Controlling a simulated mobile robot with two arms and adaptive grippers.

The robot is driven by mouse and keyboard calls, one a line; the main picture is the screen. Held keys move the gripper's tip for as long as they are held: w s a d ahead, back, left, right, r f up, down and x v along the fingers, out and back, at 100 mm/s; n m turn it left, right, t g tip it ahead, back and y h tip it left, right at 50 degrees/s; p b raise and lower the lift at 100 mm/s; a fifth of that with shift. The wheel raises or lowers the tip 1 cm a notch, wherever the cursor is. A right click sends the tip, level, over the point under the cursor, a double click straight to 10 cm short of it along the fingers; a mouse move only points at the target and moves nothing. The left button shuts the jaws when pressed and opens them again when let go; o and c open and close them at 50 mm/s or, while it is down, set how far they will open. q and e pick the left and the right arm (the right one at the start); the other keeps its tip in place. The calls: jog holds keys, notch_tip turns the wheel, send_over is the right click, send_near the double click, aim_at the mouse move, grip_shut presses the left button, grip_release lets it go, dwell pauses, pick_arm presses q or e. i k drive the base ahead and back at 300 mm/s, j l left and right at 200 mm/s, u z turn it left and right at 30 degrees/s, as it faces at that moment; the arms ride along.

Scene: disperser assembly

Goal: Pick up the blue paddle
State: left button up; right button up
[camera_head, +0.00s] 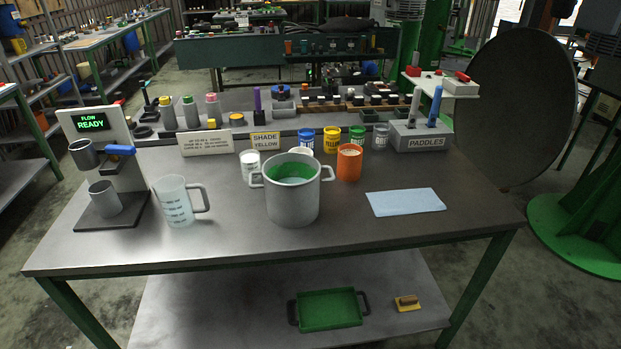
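The blue paddle (436,105) stands upright in the grey block labelled PADDLES (402,141) at the right rear of the metal table. Its lower end is hidden in the block. A grey paddle (414,103) stands just left of it in the same block. Neither of my grippers shows in the head view, and nothing is touching the blue paddle.
A large pot (292,205) with green inside stands mid-table. An orange cup (349,163), a clear jug (175,203) and several small paint cans stand around it. A blue cloth (405,202) lies in front of the paddle block. The front right tabletop is clear.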

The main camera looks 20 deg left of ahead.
aim_at(433, 114)
jog(key=i+l+z, duration=0.6)
jog(key=i+z, duration=0.15)
jog(key=z, duration=0.15)
jog(key=i+l+z, duration=0.35)
jog(key=i+z, duration=0.15)
jog(key=i, duration=0.25)
jog(key=i+z, duration=0.45)
jog(key=i, duration=0.35)
jog(key=i+j+u, duration=0.15)
jog(key=i+u, duration=0.75)
jog(key=i+l+u, duration=0.1)
jog(key=i+u, duration=0.2)
jog(key=u, duration=0.2)
jog(key=i+l+u, duration=0.3)
jog(key=u, duration=0.15)
jog(key=i+u, duration=0.2)
jog(key=u, duration=0.25)
jog(key=i+u, duration=0.25)
jog(key=u, duration=0.2)
jog(key=i+u, duration=0.2)
jog(key=u, duration=0.25)
jog(key=i+l+u, duration=0.2)
jog(key=u, duration=0.25)
jog(key=i+l+u, duration=0.15)
jog(key=u, duration=0.3)
